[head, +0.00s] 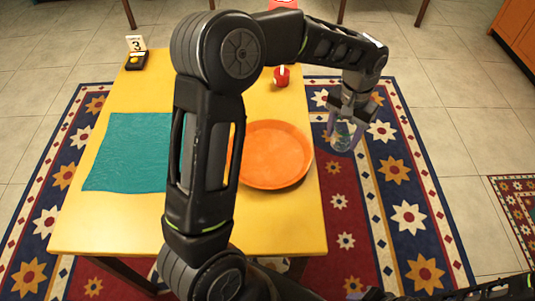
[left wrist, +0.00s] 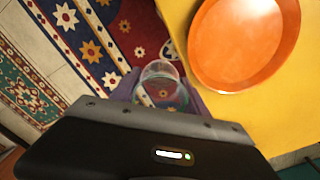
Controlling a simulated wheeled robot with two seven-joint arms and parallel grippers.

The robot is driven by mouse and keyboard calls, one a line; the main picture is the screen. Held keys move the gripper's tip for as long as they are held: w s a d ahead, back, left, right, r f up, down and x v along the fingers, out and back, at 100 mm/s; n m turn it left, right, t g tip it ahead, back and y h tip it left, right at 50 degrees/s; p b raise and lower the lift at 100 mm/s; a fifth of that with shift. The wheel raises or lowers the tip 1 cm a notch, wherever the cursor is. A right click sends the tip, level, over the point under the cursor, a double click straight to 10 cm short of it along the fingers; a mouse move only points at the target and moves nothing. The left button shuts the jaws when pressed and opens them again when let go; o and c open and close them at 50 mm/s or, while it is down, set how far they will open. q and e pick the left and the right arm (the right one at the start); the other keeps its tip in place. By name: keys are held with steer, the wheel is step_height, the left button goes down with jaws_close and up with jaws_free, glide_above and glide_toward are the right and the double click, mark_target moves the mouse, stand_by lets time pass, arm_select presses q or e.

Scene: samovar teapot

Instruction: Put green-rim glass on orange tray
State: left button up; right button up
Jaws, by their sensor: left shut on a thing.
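My left gripper (head: 347,128) is shut on a clear glass (head: 342,139), held beyond the table's right edge, above the rug. In the left wrist view the glass (left wrist: 160,72) sits between the two purple fingers, its open mouth facing up in the picture. Its rim looks clear there, with a faint greenish tint lower down; the rim colour is hard to tell. The round orange tray (head: 272,155) lies empty on the yellow table, left of the gripper. The tray also shows at the upper right of the left wrist view (left wrist: 243,42). My right gripper is not in view.
A teal cloth (head: 128,152) lies on the left of the yellow table (head: 270,222). A small red object (head: 281,76) stands behind the tray. A black stand with a "3" card (head: 136,43) is at the back left. My left arm hides the table's middle.

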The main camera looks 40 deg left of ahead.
arm_select(q)
steer(key=s+a+n, duration=0.3)
steer(key=a+n, duration=0.6)
steer(key=n, duration=0.1)
steer(key=n+b, duration=0.1)
steer(key=n, duration=1)
glide_above(269, 155)
steer(key=shift+f, duration=0.25)
steer(key=shift+f, duration=0.1)
step_height(269, 155, down, 6)
steer(key=shift+f, duration=0.1)
steer(key=shift+f, duration=1.8)
